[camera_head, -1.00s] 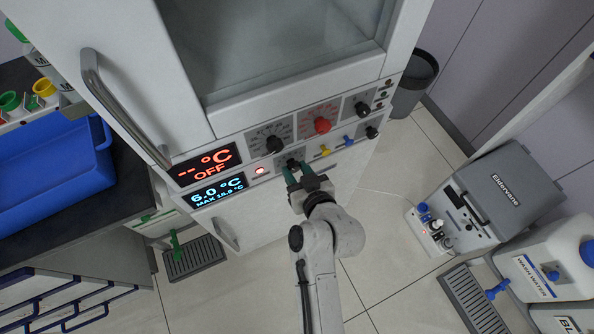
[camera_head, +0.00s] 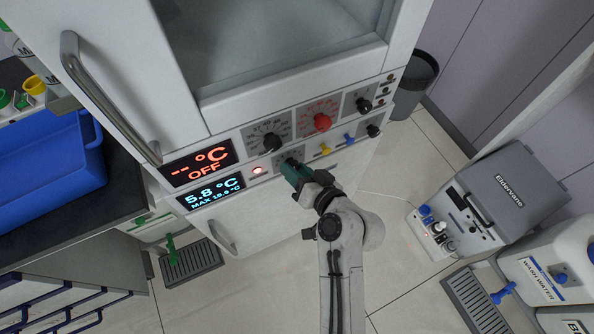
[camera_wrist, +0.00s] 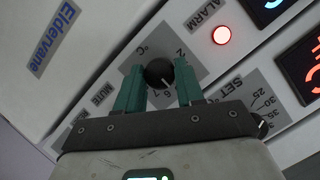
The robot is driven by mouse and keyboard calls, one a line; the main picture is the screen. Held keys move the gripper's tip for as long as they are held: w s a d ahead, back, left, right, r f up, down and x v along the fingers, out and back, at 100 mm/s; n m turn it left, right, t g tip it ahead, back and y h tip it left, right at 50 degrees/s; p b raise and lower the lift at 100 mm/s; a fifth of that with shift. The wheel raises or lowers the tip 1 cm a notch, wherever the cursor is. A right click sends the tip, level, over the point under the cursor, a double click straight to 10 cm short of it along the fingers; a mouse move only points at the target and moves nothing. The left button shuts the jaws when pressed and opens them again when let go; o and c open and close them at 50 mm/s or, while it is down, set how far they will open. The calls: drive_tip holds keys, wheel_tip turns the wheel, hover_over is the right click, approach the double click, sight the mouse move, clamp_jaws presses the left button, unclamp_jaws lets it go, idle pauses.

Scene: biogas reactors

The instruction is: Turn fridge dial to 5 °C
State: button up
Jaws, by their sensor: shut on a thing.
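The small black fridge dial (camera_wrist: 159,74) sits on a grey scale plate marked °C in the wrist view. Two teal fingers of my gripper (camera_wrist: 159,82) stand on either side of it, shut on it. The dial's white pointer line faces the lower edge, near small numerals that I cannot read surely. In the head view my gripper (camera_head: 292,171) reaches the lower control row, and its fingers mostly hide the dial. The blue-lit fridge display (camera_head: 211,193) reads 5.8 °C with a smaller MAX line below.
A red-lit display (camera_head: 200,163) reads "-- °C OFF". A black knob (camera_head: 272,142) and a red knob (camera_head: 322,121) sit above the dial. A lit red alarm lamp (camera_wrist: 221,35) is close by.

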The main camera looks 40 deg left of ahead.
idle(0.3)
drive_tip(key=o, duration=1)
drive_tip(key=shift+d, duration=0.1)
drive_tip(key=v, duration=1)
drive_tip(key=shift+d+r, duration=0.1)
drive_tip(key=shift+d, duration=0.2)
